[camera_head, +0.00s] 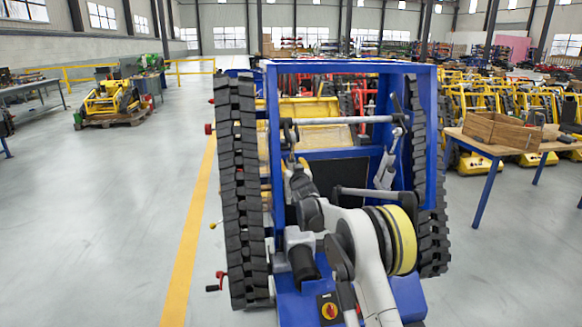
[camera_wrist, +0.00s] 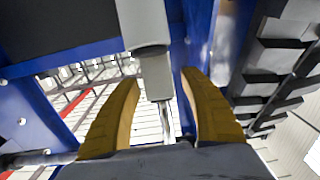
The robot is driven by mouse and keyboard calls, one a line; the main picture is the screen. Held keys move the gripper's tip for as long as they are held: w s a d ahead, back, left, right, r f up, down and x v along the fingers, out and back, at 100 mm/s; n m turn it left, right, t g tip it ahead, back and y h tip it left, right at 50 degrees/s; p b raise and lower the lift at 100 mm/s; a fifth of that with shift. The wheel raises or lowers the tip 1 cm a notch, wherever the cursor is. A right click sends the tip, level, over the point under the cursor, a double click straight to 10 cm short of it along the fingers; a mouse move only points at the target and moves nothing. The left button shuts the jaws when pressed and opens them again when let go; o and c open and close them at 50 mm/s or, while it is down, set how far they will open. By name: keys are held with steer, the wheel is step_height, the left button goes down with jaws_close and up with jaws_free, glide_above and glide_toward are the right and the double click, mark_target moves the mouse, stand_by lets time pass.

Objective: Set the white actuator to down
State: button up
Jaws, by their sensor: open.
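In the wrist view, a pale grey-white actuator body (camera_wrist: 147,30) with a thin metal rod (camera_wrist: 168,122) passes between the two yellow fingers of my gripper (camera_wrist: 160,82). The fingers are spread, one on each side, with gaps visible beside the actuator. In the head view, my arm reaches into the blue frame (camera_head: 350,67) of the tracked carrier, and its end (camera_head: 294,167) is at the frame's left side, partly hiding what is behind it. A similar white actuator (camera_head: 385,170) stands tilted at the frame's right side. A grey crossbar (camera_head: 345,120) spans between the sides.
Black rubber tracks (camera_head: 240,190) flank the frame; one (camera_wrist: 275,65) is close on the right in the wrist view. A table (camera_head: 480,145) with a wooden crate (camera_head: 500,130) stands at right.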

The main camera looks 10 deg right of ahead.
steer(key=shift+r, duration=0.1)
jaws_close()
